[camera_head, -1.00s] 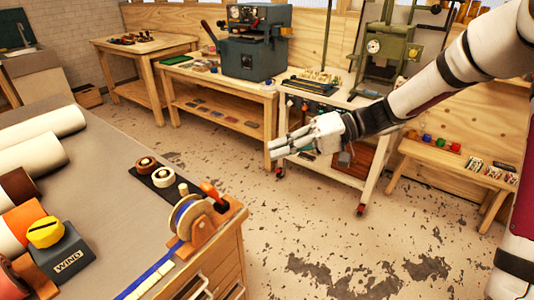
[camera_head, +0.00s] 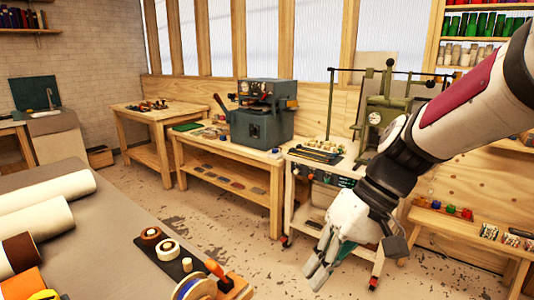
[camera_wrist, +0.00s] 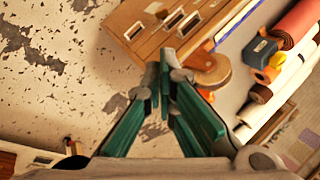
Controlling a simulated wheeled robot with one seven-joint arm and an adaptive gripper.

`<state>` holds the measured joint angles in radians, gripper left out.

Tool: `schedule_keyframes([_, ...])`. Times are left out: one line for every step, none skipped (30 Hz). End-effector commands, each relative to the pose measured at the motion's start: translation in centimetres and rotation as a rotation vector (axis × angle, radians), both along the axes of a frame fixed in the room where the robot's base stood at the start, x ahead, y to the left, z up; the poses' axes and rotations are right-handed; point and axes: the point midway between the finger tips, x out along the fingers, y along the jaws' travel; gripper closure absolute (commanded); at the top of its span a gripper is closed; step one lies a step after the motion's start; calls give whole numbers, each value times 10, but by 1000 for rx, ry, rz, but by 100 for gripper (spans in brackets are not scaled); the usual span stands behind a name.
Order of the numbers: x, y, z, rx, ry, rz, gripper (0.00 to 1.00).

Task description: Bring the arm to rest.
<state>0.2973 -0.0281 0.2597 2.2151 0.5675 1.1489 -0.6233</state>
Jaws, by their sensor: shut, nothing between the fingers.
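My gripper (camera_head: 318,268) hangs from my arm at the right of the head view, pointing down and slightly left over the floor. It is in front of the wheeled cart and apart from every surface. In the wrist view my gripper (camera_wrist: 160,75) shows its green fingers with their tips together and nothing between them. Beyond the tips, well below, are the floor and the workbench's drawer side.
The grey-topped workbench (camera_head: 107,206) with foil rolls (camera_head: 45,225) stands at the left. A tape dispenser (camera_head: 195,289) is on its near corner. A wheeled cart (camera_head: 290,212) and a low shelf bench (camera_head: 470,232) stand behind. Open floor (camera_head: 222,243) lies between.

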Motion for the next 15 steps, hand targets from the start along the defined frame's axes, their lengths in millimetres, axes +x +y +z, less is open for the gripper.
schedule_keyframes([-14,-7,7,-61,-24,-16,100])
schedule_keyframes([-21,-12,9,-95,-36,-31,100])
schedule_keyframes([-30,-18,13,-140,-53,-49,100])
schedule_keyframes([-37,-23,16,-171,-66,-66,100])
schedule_keyframes([-44,-29,18,-200,-81,-83,100])
schedule_keyframes([-52,-36,22,-239,-102,-104,100])
schedule_keyframes([-59,-41,24,-265,-119,-123,100])
schedule_keyframes([-65,-46,27,-289,-137,-140,100])
schedule_keyframes([-73,-53,30,-321,-161,-165,100])
schedule_keyframes([-79,-58,32,-342,-181,-185,100])
schedule_keyframes([-85,-64,34,-361,-200,-205,100])
schedule_keyframes([-92,-70,37,-385,-227,-229,100])
schedule_keyframes([-97,-76,39,-400,-246,-250,100])
schedule_keyframes([-102,-80,41,-413,-265,-267,100])
schedule_keyframes([-108,-86,42,-428,-287,-289,100])
